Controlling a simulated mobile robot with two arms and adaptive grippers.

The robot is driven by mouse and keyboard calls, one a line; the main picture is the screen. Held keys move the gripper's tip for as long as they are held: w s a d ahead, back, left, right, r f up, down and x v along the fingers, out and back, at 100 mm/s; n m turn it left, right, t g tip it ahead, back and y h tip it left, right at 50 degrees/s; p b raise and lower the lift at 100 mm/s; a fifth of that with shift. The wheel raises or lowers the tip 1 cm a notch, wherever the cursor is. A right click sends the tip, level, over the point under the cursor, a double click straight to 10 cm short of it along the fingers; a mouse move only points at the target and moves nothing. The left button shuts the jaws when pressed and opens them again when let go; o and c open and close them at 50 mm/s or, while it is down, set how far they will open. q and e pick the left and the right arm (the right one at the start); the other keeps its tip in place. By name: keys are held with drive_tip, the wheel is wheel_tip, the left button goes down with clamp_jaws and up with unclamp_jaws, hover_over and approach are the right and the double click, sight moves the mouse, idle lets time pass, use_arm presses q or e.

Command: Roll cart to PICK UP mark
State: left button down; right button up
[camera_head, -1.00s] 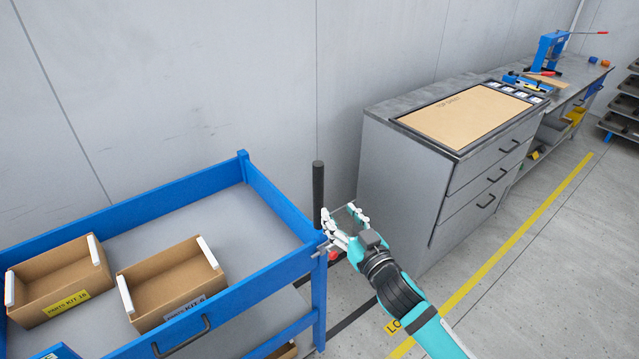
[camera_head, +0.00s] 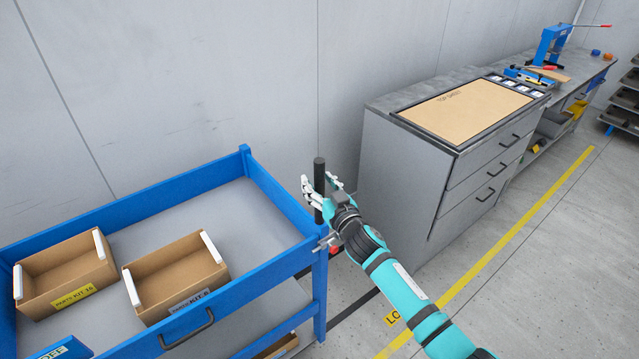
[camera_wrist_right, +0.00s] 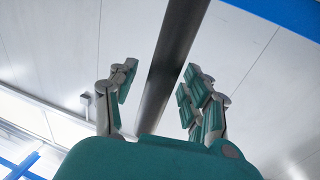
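The cart (camera_head: 285,200) is a blue-framed trolley with grey shelves at the lower left of the head view. A dark upright handle post (camera_head: 319,172) stands at its right corner. My right gripper (camera_head: 320,186) is at this post, with fingers on both sides of it. In the right wrist view the post (camera_wrist_right: 172,65) runs between the open fingers (camera_wrist_right: 160,88), with gaps on both sides. My left gripper is not in view. No PICK UP mark is visible; a yellow floor label (camera_head: 392,318) reading "LO" is partly hidden by my right arm.
Two cardboard kit boxes (camera_head: 62,275) (camera_head: 178,278) sit on the cart's top shelf. A grey drawer cabinet (camera_head: 400,185) and workbench stand along the wall to the right. A yellow floor line (camera_head: 500,240) runs beside them; the floor right of it is clear.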

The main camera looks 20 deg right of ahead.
clamp_jaws()
drive_tip(key=shift+w+a+f, duration=0.15)
drive_tip(key=shift+f, duration=0.15)
